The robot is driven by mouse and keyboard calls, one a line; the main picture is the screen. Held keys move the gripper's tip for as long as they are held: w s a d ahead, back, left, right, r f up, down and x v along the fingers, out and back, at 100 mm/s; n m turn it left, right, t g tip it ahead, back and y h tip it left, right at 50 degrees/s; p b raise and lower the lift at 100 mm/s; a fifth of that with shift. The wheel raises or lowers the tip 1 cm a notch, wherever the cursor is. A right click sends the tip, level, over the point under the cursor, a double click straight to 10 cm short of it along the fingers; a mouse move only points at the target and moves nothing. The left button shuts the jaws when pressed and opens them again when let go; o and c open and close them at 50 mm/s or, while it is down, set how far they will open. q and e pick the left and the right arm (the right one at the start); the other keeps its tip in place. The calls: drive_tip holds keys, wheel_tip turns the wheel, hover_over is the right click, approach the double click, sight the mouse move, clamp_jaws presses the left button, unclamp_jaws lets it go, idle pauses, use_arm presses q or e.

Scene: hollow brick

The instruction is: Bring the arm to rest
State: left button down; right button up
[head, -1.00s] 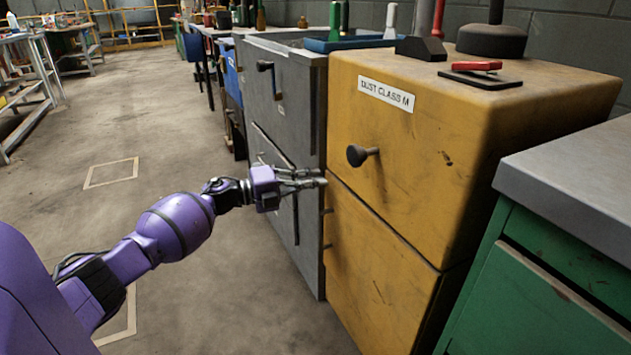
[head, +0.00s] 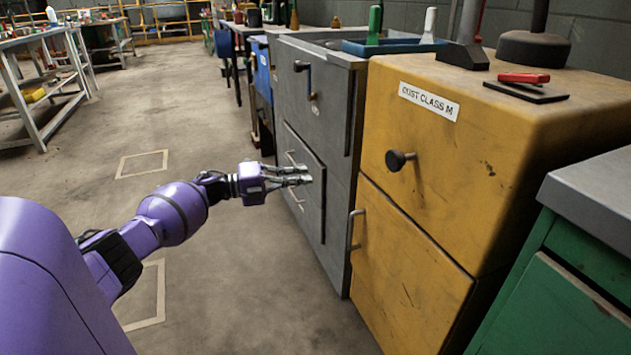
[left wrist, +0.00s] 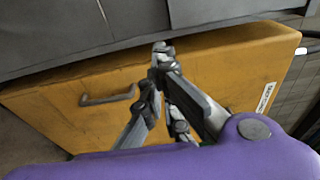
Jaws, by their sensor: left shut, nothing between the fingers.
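My left arm (head: 172,213) is purple and reaches in from the left in the head view, out over the floor. Its left gripper (head: 306,174) is shut and empty, in front of the grey cabinet's lower part in the picture. In the left wrist view the gripper (left wrist: 162,52) is shut, with the yellow cabinet (left wrist: 225,65) and its handle (left wrist: 107,98) behind it. I cannot tell the exact gap to the cabinets, but the fingers hold nothing. My right gripper is not in view.
The yellow cabinet (head: 430,225) labelled "DUST CLASS M" has a black knob (head: 398,160) and a metal handle (head: 352,228). The grey cabinet (head: 335,110) stands beyond it, a green cabinet (head: 565,300) at right. Open floor (head: 230,290) lies left of the cabinets.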

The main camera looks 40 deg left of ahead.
use_arm(q)
drive_tip(key=shift+s+a, duration=0.15)
drive_tip(key=shift+a, duration=0.2)
